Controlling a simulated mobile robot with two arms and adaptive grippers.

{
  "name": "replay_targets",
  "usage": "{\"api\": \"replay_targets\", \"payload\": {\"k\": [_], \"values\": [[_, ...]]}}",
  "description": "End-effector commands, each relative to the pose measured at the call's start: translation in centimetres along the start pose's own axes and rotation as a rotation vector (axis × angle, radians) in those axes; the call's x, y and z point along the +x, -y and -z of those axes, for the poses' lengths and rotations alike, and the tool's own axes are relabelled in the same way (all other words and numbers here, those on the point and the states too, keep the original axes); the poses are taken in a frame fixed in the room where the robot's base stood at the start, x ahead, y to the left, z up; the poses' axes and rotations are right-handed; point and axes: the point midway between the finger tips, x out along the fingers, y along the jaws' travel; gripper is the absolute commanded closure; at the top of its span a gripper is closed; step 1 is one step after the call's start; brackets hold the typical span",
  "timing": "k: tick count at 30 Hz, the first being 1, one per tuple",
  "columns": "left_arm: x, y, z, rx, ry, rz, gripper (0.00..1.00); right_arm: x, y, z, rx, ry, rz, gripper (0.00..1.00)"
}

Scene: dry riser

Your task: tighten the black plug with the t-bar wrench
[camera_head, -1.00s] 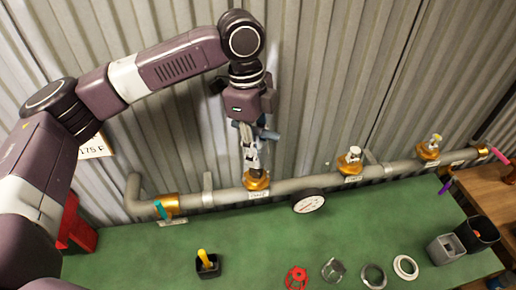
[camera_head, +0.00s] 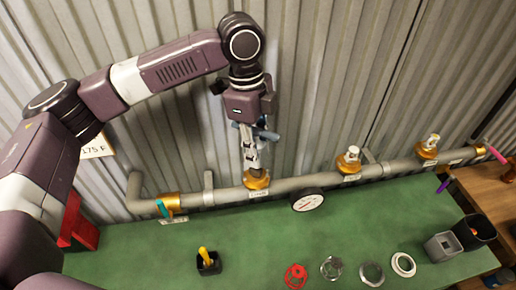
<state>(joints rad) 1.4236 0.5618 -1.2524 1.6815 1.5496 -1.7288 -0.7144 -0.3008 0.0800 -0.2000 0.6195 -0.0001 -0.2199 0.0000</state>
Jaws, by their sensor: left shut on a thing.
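My left gripper (camera_head: 247,124) points down over the leftmost upright brass outlet (camera_head: 256,181) on the grey pipe. A pale metallic length runs down from the gripper to the brass outlet. I cannot tell which part of it is finger and which is wrench shaft. The black plug cannot be made out; the gripper and wrench cover the top of that outlet. My right gripper is not in view.
The grey pipe (camera_head: 228,195) runs along the corrugated wall, with brass outlets at the middle (camera_head: 348,163) and right (camera_head: 427,151). A round gauge (camera_head: 307,200) sits at its front.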

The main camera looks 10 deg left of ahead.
Motion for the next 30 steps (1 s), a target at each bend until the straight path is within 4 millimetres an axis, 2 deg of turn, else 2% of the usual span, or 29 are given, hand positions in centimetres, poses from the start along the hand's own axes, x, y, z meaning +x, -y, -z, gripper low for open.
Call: {"api": "replay_targets", "payload": {"k": [11,30], "values": [[0.0,0.0,0.0,0.000,-0.001,0.001,1.00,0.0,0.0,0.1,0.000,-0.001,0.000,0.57],[1.6,0.0,-0.2,0.000,0.000,0.001,1.00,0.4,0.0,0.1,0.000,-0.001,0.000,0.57]]}}
